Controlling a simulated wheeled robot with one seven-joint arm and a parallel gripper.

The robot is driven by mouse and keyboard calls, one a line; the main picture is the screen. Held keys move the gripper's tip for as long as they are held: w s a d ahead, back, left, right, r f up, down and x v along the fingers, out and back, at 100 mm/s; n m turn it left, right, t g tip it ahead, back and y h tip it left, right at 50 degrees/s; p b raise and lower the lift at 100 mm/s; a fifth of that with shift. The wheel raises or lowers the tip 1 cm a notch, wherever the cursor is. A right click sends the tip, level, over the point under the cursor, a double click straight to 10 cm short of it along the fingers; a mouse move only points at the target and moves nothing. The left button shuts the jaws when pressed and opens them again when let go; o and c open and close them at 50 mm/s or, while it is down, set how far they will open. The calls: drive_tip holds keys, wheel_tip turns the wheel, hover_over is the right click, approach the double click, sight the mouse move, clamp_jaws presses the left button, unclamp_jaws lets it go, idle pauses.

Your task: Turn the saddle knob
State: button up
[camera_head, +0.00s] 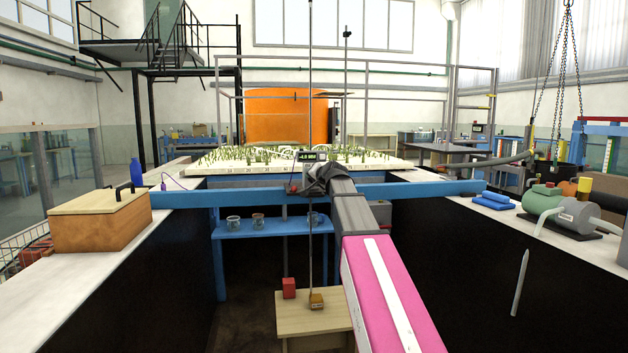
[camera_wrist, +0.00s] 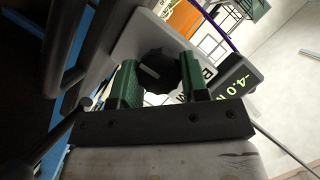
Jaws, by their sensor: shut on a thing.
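The black saddle knob (camera_wrist: 157,66) sits on a grey plate (camera_wrist: 157,28) in the wrist view. My gripper (camera_wrist: 159,76) has its two green fingers on either side of the knob and is shut on it. A small display (camera_wrist: 232,82) beside the knob reads about -4.0; it also shows in the head view (camera_head: 307,156), above the blue cross beam (camera_head: 230,196). In the head view my own arm hides the knob and the fingertips. A thin vertical rod (camera_head: 310,255) hangs below the beam.
A wooden box (camera_head: 100,222) stands on the left white ledge. A blue shelf with jars (camera_head: 270,232) and a low wooden table (camera_head: 312,318) stand below the beam.

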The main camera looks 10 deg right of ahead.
drive_tip(key=n+h, duration=0.1)
drive_tip(key=n, duration=0.1)
drive_tip(key=shift+a+n+h, duration=0.1)
drive_tip(key=shift+n+h, duration=0.2)
drive_tip(key=shift+n, duration=0.1)
drive_tip(key=shift+a+n+g+h, duration=0.1)
drive_tip(key=shift+n+g+h, duration=0.2)
drive_tip(key=shift+n+h, duration=0.7)
drive_tip(key=n+h, duration=0.1)
drive_tip(key=n, duration=0.1)
drive_tip(key=shift+n+h, duration=0.3)
drive_tip(key=shift+n, duration=0.1)
drive_tip(key=shift+a+n+h, duration=0.1)
drive_tip(key=shift+n+h, duration=0.9)
drive_tip(key=shift+n, duration=0.5)
drive_tip(key=o, duration=0.9)
drive_tip(key=shift+o, duration=0.2)
drive_tip(key=shift+s, duration=0.15)
